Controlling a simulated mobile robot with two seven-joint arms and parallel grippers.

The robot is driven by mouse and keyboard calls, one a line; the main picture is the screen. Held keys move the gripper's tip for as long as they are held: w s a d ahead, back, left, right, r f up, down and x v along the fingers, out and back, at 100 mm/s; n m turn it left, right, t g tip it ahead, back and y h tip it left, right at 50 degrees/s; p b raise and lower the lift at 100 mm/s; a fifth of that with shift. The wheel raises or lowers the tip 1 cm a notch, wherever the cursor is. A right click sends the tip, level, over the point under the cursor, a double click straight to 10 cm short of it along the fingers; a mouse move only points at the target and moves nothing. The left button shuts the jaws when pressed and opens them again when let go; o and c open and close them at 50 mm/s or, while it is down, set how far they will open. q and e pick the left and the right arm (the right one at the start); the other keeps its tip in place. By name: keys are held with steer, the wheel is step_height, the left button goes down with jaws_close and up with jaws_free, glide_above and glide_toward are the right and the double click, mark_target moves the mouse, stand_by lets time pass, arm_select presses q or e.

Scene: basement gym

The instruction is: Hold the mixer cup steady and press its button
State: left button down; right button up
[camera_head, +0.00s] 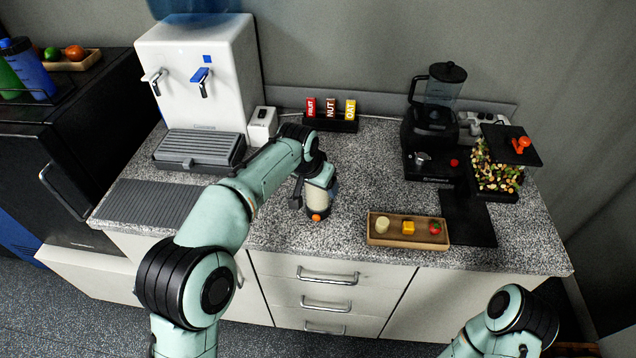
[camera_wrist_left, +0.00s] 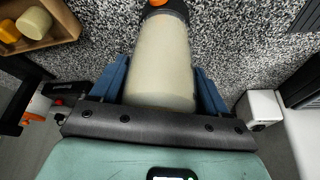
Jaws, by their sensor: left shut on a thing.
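The mixer cup (camera_head: 321,200) has a cream body and a dark end with an orange button (camera_head: 316,217). It is at the counter's front middle, its dark end toward the front edge in the head view. My left gripper (camera_head: 311,189) is shut on the cup's body. In the left wrist view the cup (camera_wrist_left: 163,65) lies between my blue fingers (camera_wrist_left: 162,88), and the orange button (camera_wrist_left: 157,3) shows at the top edge, uncovered. Whether the cup touches the counter I cannot tell. My right arm is at the bottom right; its gripper is out of view.
A wooden tray (camera_head: 380,241) with several small items is right of the cup. A black blender (camera_head: 430,130) and a dark mat (camera_head: 466,218) are further right. A white water dispenser (camera_head: 205,65) stands back left. Bare speckled counter (camera_head: 345,165) lies behind the tray.

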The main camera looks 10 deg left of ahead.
jaws_close()
stand_by(1.3)
